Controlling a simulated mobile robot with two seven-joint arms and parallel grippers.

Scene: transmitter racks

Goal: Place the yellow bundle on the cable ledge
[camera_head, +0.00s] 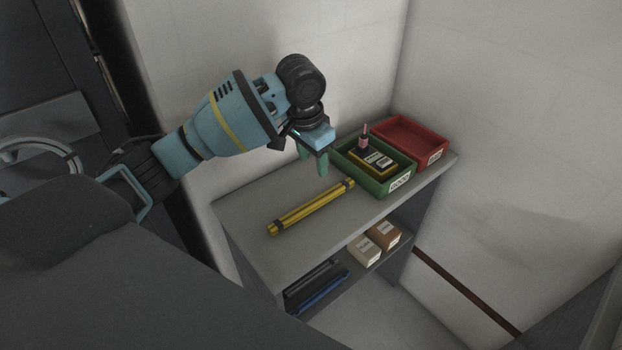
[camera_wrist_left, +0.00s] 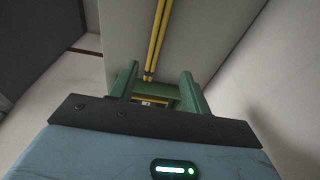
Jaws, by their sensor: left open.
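The yellow bundle (camera_head: 311,207), a set of long thin yellow rods or cables with dark bands near its ends, lies on the grey shelf top (camera_head: 290,255). It also shows in the left wrist view (camera_wrist_left: 157,40), running away from the fingers. My left gripper (camera_head: 313,165) is open and empty above the shelf, with green fingers pointing down. It is just behind the bundle's right end and beside the green bin. The fingers also show in the left wrist view (camera_wrist_left: 158,90). I cannot identify a cable ledge for certain. My right gripper is not in view.
A green bin (camera_head: 402,182) holds a yellow device (camera_head: 372,161) with a dark and pink upright part. A red bin (camera_head: 433,144) stands behind it. A lower shelf holds two small boxes (camera_head: 364,251) and dark and blue items (camera_head: 318,290). Walls close the back and right.

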